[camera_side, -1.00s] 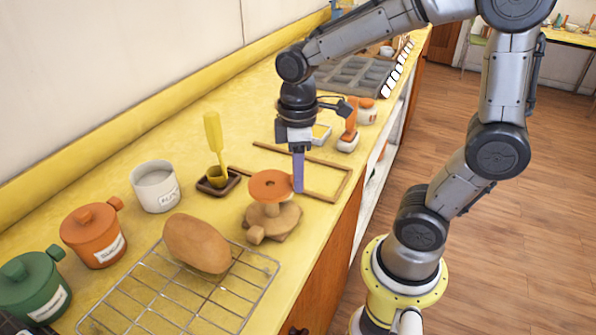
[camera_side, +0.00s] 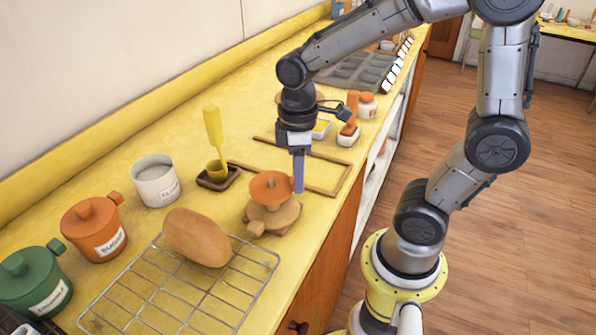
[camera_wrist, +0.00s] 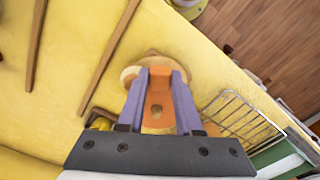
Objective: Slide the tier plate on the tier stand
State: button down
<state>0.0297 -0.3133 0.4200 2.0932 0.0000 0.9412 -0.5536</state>
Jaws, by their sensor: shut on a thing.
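The tier plate (camera_side: 270,186) is an orange disc with a small hole in its middle. The tier stand (camera_side: 286,216) is a pale wooden piece with a broad base, directly below the plate. My gripper (camera_side: 298,188) points down at the plate's right edge. In the wrist view its purple fingers (camera_wrist: 161,76) are shut on the tier plate (camera_wrist: 157,122), which lies between them. Part of the tier stand (camera_wrist: 130,76) shows beyond the plate. The plate hides the stand's top, so I cannot tell whether the post is in the hole.
A wire rack (camera_side: 250,290) with a brown loaf (camera_side: 197,238) is in front. A yellow-handled tool stands in a dark holder (camera_side: 218,178) behind the plate. A wooden frame (camera_side: 325,191) lies to the right. Lidded pots stand at left. The counter's front edge is close.

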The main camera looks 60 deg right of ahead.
jog(key=shift+f, duration=0.15)
dwell(0.3)
jog(key=c, duration=0.5)
grip_release()
jog(key=shift+c, duration=0.6)
jog(key=shift+r, duration=3.55)
jog(key=s+r+m+t, duration=0.1)
jog(key=s+m+t, duration=0.4)
jog(key=s, duration=0.3)
jog(key=shift+a+r+m+t, duration=0.25)
jog(key=shift+a+m+t, duration=0.1)
jog(key=shift+m, duration=0.15)
